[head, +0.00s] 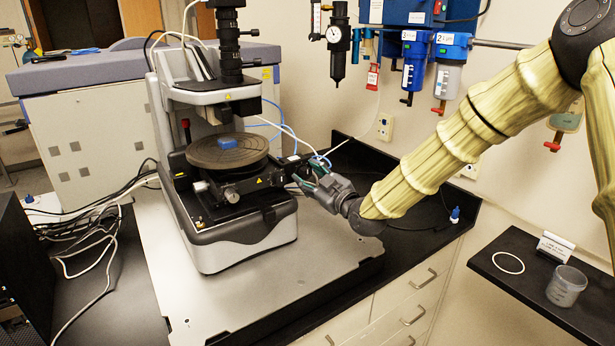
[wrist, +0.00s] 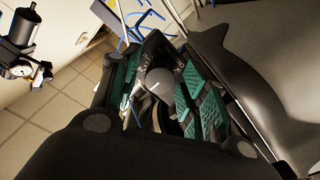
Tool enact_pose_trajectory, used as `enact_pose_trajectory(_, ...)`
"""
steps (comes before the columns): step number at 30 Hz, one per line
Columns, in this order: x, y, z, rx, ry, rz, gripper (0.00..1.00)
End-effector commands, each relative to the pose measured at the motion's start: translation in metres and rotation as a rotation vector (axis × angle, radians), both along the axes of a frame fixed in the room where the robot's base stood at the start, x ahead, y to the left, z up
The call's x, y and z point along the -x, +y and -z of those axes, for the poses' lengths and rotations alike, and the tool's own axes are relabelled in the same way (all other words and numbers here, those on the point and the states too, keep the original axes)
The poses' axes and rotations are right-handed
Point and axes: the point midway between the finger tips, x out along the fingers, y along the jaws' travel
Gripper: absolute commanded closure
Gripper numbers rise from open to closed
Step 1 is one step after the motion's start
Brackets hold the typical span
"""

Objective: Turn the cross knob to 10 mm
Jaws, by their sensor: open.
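The stylus profiler (head: 240,240) stands on the bench, with a round dark stage (head: 205,153) that carries a small blue block (head: 228,143). My gripper (head: 308,178) is at the right side of the stage, fingers toward it. In the wrist view my gripper (wrist: 160,92) is open, its green-padded fingers on either side of a round grey knob (wrist: 159,78), apparently the cross knob. The knob's face has a short white line. Pale scale marks beside it are too small to read. I cannot tell whether the pads touch the knob. In the head view my gripper hides this knob.
The black microscope column (head: 229,45) rises above the stage. Cables (head: 90,225) lie at the left.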

Motion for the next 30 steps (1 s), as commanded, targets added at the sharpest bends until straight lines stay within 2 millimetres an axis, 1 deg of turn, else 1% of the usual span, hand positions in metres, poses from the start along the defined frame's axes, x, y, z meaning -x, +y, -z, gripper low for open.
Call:
enact_pose_trajectory(22, 0.0005, -0.0001, 0.0007, 0.000, 0.000, 0.000, 0.55)
enact_pose_trajectory(23, 0.0005, -0.0001, 0.0007, 0.000, 0.000, 0.000, 0.57)
enact_pose_trajectory(24, 0.0005, -0.0001, 0.0007, 0.000, 0.000, 0.000, 0.64)
enact_pose_trajectory(30, 0.0006, -0.0001, 0.0005, 0.000, 0.000, 0.000, 1.00)
